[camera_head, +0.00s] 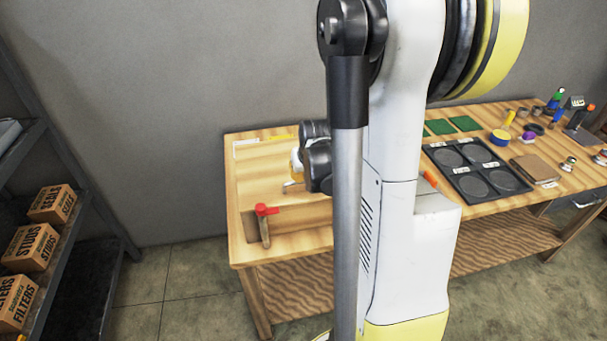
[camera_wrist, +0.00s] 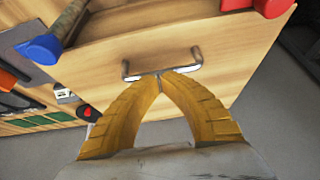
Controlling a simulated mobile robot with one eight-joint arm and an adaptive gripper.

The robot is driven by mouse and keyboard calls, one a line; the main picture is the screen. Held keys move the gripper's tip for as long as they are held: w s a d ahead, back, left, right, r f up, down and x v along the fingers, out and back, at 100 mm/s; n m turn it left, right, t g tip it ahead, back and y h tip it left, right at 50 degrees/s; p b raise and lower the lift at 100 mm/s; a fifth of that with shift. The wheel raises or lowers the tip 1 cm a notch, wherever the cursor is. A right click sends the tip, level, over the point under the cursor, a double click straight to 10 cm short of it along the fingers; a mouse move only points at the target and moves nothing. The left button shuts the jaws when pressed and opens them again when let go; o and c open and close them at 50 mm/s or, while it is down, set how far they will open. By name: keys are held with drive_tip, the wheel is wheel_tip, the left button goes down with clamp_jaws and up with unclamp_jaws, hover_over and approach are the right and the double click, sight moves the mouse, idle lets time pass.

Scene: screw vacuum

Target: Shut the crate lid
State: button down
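A pale wooden panel with a metal bar handle (camera_wrist: 162,66) fills the upper middle of the wrist view; I take it for the crate lid (camera_wrist: 215,50). My gripper (camera_wrist: 160,77) has its yellow fingers drawn together, the tips at the middle of the handle bar. The bar runs across the tips and does not clearly lie between them. In the head view my gripper (camera_head: 296,162) is partly hidden by my arm, low over the left of the bench. A wooden recess (camera_head: 290,222) shows below it; whether it belongs to the crate is unclear.
A red-handled tool (camera_head: 265,211) stands at the recess. A blue-ended tool (camera_wrist: 40,48) shows in the wrist view. A black tray with round wells (camera_head: 475,170) and small items occupy the right of the bench (camera_head: 247,190). Shelves with boxes (camera_head: 35,245) stand left.

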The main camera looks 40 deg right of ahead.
drive_tip(key=shift+r, duration=0.2)
drive_tip(key=shift+w+r+p, duration=0.1)
drive_tip(key=shift+r+p, duration=0.25)
drive_tip(key=shift+p, duration=0.05)
drive_tip(key=r, duration=0.1)
drive_tip(key=r+p, duration=0.2)
drive_tip(key=shift+w+d+r, duration=0.1)
drive_tip(key=shift+w+r, duration=0.05)
drive_tip(key=shift+w, duration=0.15)
drive_tip(key=s+p+v, duration=0.1)
drive_tip(key=p+v, duration=0.2)
drive_tip(key=v, duration=0.6)
drive_tip(key=shift+a, duration=0.3)
drive_tip(key=shift+s, duration=0.15)
